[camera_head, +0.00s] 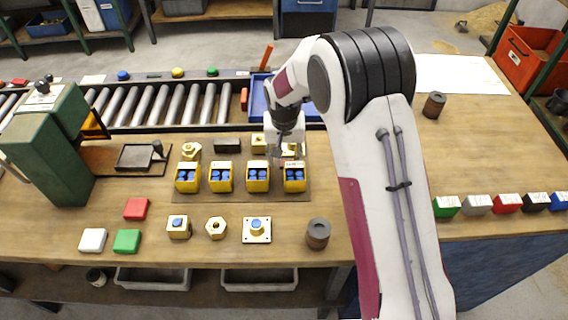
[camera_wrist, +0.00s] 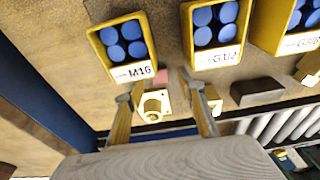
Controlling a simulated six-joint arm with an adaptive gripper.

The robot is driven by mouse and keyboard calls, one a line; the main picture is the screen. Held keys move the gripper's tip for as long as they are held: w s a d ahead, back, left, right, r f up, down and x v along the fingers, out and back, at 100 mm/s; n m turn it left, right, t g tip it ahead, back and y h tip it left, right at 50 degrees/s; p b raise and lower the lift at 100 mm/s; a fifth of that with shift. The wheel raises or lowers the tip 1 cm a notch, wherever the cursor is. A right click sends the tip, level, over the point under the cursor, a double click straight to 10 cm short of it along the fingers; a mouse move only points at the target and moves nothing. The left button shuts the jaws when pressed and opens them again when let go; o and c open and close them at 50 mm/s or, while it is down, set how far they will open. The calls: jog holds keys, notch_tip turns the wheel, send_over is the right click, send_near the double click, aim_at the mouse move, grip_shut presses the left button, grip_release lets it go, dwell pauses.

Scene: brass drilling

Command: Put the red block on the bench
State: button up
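A red block (camera_head: 136,208) lies flat on the left part of the wooden bench (camera_head: 330,180), behind a green block (camera_head: 127,241) and a white block (camera_head: 93,240). Another red block (camera_head: 507,203) stands in a row of labelled blocks at the right. My gripper (camera_head: 287,152) is above the back of the bench, behind the rightmost yellow bin (camera_head: 294,184), far from both red blocks. In the wrist view its fingers (camera_wrist: 160,91) are apart, with a brass fitting (camera_wrist: 154,106) showing between them. A small pinkish patch shows beyond the fitting; I cannot tell what it is.
Yellow bins with blue contents (camera_head: 221,184) stand mid-bench. Brass parts (camera_head: 216,228) and a dark cylinder (camera_head: 317,234) are along the front. A green machine (camera_head: 55,140) stands at left, rollers (camera_head: 170,104) run behind. The bench is clear between the left red block and the bins.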

jog(key=shift+w+f, duration=0.1)
jog(key=shift+f, duration=0.55)
grip_shut()
